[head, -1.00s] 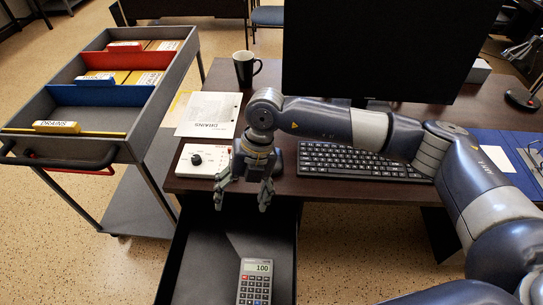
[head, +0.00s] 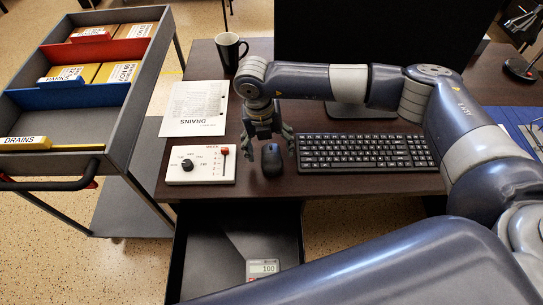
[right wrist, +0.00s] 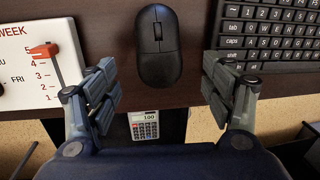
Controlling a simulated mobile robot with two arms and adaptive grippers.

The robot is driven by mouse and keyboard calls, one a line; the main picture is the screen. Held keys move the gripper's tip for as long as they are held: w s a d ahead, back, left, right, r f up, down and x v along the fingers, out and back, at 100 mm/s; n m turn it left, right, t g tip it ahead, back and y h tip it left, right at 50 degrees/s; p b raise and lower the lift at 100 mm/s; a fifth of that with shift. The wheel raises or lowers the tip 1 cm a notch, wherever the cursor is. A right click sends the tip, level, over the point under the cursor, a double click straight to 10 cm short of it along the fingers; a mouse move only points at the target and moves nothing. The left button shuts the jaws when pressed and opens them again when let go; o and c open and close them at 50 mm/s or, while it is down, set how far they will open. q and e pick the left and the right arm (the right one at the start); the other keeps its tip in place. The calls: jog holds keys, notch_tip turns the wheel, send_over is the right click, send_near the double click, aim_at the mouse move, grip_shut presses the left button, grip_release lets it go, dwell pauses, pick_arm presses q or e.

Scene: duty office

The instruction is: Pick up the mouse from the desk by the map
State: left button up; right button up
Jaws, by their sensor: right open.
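A dark mouse (head: 271,159) lies on the brown desk (head: 300,193) between a white control panel and the keyboard. It also shows in the right wrist view (right wrist: 159,48), top centre. My right gripper (head: 268,150) is open and empty, pointing down over the desk's front edge area. In the right wrist view, its fingers (right wrist: 163,92) are spread to either side, nearer the camera than the mouse, and do not touch it. My left gripper is out of view. No map can be made out.
The white panel (head: 201,165) with a knob and red lever lies left of the mouse, the keyboard (head: 366,152) right. A mug (head: 231,50) and a DRAINS paper (head: 197,108) are behind. Below, an open drawer (head: 205,250) holds a calculator (head: 263,268). A file cart (head: 140,95) stands left.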

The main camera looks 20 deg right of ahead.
aim_at(271, 160)
jog(key=shift+f, duration=0.4)
jog(key=f, duration=0.1)
jog(key=s+f+p, duration=0.1)
jog(key=f, duration=0.1)
jog(key=shift+d+f, duration=0.15)
jog(key=shift+f, duration=0.1)
jog(key=shift+w+d+f, duration=0.1)
jog(key=shift+f, duration=0.4)
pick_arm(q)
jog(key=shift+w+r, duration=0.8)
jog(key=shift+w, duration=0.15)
pick_arm(e)
jog(key=c, duration=1.2)
